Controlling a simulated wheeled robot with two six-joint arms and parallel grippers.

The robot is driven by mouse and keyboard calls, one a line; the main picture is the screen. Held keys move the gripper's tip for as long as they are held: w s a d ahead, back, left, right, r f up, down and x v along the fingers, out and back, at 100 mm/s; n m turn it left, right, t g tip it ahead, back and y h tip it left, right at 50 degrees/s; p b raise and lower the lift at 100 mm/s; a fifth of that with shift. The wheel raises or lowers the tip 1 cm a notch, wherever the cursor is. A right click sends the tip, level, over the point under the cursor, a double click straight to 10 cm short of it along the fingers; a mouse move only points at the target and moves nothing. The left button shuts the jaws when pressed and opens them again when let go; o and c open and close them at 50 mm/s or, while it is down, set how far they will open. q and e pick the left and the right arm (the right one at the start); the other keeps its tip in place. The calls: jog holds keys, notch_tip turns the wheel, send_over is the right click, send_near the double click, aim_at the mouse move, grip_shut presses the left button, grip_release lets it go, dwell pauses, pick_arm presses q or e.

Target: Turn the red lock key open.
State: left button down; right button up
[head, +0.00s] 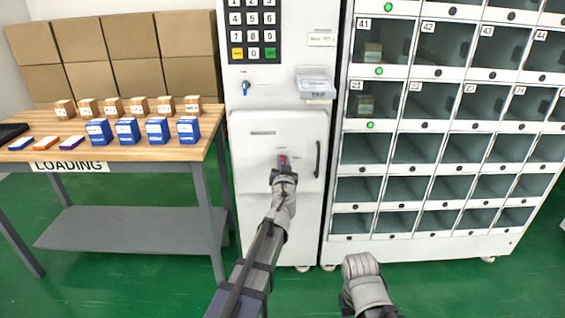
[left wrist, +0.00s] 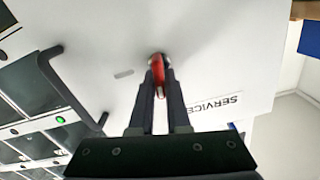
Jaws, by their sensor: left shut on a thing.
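The red lock key (head: 284,159) sits on the white service door (head: 255,190) of the vending machine. It also shows in the left wrist view (left wrist: 158,70), where it stands between my two dark fingers. My left gripper (head: 282,168) is at the door and shut on the red key. In the left wrist view my left gripper (left wrist: 158,88) hides part of the key's sides. My right arm shows at the bottom of the head view, but its fingers are not seen.
A black door handle (head: 318,159) is right of the key. A locker cabinet (head: 440,185) stands at the right. A wooden loading table (head: 60,125) with boxes stands at the left.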

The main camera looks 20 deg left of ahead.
pick_arm(q)
jog(key=m, duration=0.4)
jog(key=shift+d+f+m, duration=0.15)
jog(key=shift+d+m, duration=0.05)
jog(key=shift+m, duration=0.1)
jog(key=shift+w+d+f+m+b, duration=0.1)
jog(key=shift+f+m+b, duration=0.05)
jog(key=shift+m, duration=1.6)
jog(key=shift+d+f+m+b, duration=0.1)
jog(key=shift+m+b, duration=0.1)
jog(key=shift+m, duration=1.6)
jog(key=shift+w+f+m+b, duration=0.1)
jog(key=shift+f+m+b, duration=0.05)
jog(key=shift+m, duration=1.6)
jog(key=c, duration=0.9)
grip_release()
jog(key=shift+s, duration=0.15)
